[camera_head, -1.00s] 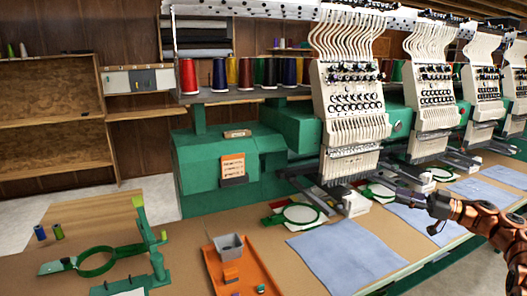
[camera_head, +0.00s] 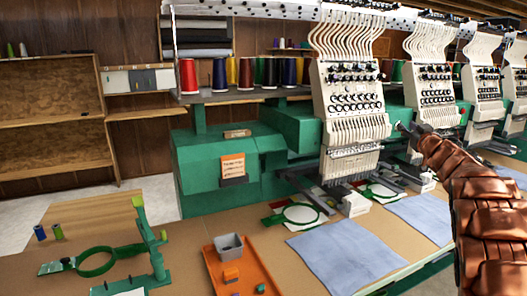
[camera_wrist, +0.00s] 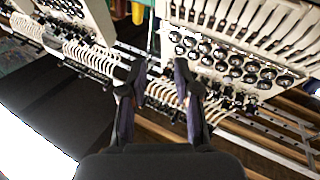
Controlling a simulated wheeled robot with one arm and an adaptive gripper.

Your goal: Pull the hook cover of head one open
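Head one, the nearest white embroidery head (camera_head: 347,105), stands over the bench with its row of needles pointing down. Below it a white lower arm end (camera_head: 355,204) sits beside a green hoop (camera_head: 301,213); its hook cover is too small to make out. My gripper (camera_head: 404,128) is raised just right of head one's lower half, well above that arm end. In the wrist view my gripper (camera_wrist: 161,80) has its two dark fingers apart with nothing between them. White machine heads with needle rows and black knobs fill the space beyond the fingers.
More heads (camera_head: 432,85) line up to the right, each over the bench. Blue cloths (camera_head: 345,255) lie flat along the front. An orange tray (camera_head: 250,280) with a grey bin (camera_head: 229,246) is at the front left. Green hoop stand (camera_head: 155,250) further left.

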